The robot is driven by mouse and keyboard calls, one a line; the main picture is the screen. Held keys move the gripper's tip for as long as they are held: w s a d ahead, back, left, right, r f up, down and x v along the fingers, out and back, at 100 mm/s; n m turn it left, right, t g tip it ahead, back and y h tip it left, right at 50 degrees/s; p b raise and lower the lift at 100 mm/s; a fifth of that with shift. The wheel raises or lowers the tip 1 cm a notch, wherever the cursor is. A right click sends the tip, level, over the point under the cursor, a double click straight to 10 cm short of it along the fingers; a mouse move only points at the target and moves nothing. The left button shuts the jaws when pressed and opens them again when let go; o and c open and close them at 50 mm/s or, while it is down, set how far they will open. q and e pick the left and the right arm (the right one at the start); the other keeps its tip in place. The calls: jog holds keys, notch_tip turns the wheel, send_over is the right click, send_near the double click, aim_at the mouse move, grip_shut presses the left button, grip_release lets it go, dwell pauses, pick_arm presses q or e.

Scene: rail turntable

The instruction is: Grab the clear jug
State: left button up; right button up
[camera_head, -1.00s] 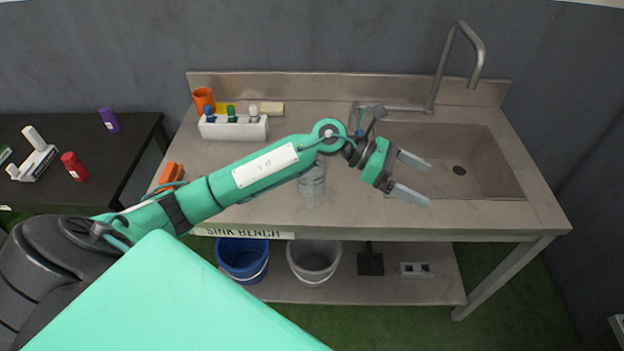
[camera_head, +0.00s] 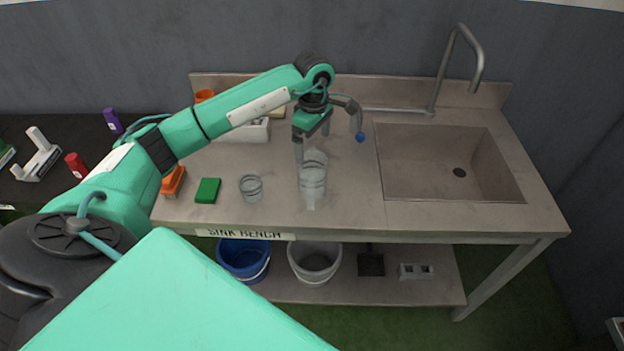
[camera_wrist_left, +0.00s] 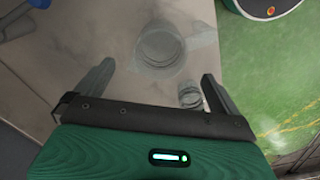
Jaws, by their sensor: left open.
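The clear jug (camera_head: 313,180) stands on the sink bench, left of the sink. It also shows in the left wrist view (camera_wrist_left: 162,48), top middle, with its spout to one side. My left gripper (camera_head: 312,142) is open and empty, pointing down just above and behind the jug in the head view. In the left wrist view the open fingers (camera_wrist_left: 157,72) lie on either side of the line to the jug, which shows just beyond their tips. I cannot tell if either finger touches it. My right gripper is out of view.
A small clear glass (camera_head: 250,188) stands left of the jug; a clear glass shows by the right finger in the wrist view (camera_wrist_left: 190,95). A green sponge-like block (camera_head: 208,190), an orange item (camera_head: 173,181) and a white caddy (camera_head: 245,132) are further left. The sink (camera_head: 440,185) is right.

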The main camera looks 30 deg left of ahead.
aim_at(314, 167)
pick_arm(q)
notch_tip(314, 167, down, 10)
jog(key=p, duration=0.4)
jog(key=shift+d+r, duration=0.15)
jog(key=shift+r, duration=0.1)
jog(key=shift+c, duration=0.2)
jog(key=c, duration=1)
